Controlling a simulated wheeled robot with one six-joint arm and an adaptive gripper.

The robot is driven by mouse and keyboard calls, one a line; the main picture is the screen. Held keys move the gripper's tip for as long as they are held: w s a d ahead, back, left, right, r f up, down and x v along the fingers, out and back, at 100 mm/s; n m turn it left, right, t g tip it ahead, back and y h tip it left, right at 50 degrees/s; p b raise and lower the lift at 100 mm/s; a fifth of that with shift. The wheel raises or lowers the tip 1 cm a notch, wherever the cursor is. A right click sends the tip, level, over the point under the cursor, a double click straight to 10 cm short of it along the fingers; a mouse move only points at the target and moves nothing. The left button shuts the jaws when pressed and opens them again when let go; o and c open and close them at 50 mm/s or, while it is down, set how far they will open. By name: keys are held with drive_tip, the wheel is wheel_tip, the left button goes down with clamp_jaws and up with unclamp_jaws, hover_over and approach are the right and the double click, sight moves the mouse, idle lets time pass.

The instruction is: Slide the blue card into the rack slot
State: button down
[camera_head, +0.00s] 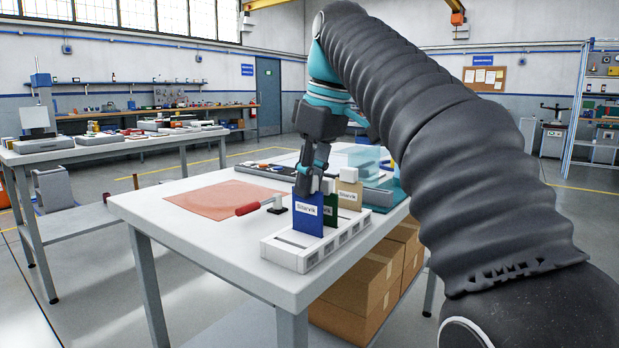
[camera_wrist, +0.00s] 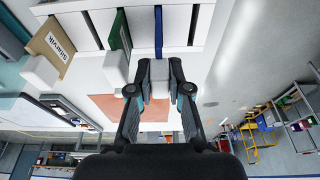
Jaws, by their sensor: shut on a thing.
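The blue card (camera_head: 308,214) stands upright at the white rack (camera_head: 300,257), with a white label on its face. Its lower edge meets the rack's top in the picture; I cannot tell how deep it sits in a slot. In the wrist view the blue card (camera_wrist: 158,28) shows edge-on, in line with the rack (camera_wrist: 182,22). My gripper (camera_head: 308,182) is shut on the pale block at the card's top, and the wrist view shows the fingertips (camera_wrist: 160,80) on either side of it. A green card (camera_head: 331,205) and a tan card (camera_head: 350,191) stand in the rack behind.
A red-handled tool (camera_head: 252,207) lies left of the rack, close to the blue card. An orange-pink mat (camera_head: 215,199) lies on the white table (camera_head: 150,208). A dark tray (camera_head: 262,170) is behind. Empty slots show at the rack's near left end.

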drive_tip(key=shift+f+b, duration=0.4)
drive_tip(key=shift+f, duration=0.25)
drive_tip(key=c, duration=1)
unclamp_jaws()
drive_tip(key=p+v, duration=0.3)
drive_tip(key=v, duration=0.1)
drive_tip(key=shift+w+a+r, duration=0.15)
drive_tip(key=shift+w+a, duration=0.2)
drive_tip(key=shift+a, duration=0.05)
drive_tip(key=shift+f+b, duration=0.3)
drive_tip(key=shift+b, duration=0.7)
drive_tip(key=p+v, duration=0.1)
drive_tip(key=v, duration=0.1)
drive_tip(key=p+v, duration=0.2)
drive_tip(key=a+p+v, duration=0.1)
drive_tip(key=p+v, duration=0.1)
drive_tip(key=shift+w+r, duration=0.2)
drive_tip(key=shift+w, duration=0.15)
drive_tip(key=shift+a, duration=0.1)
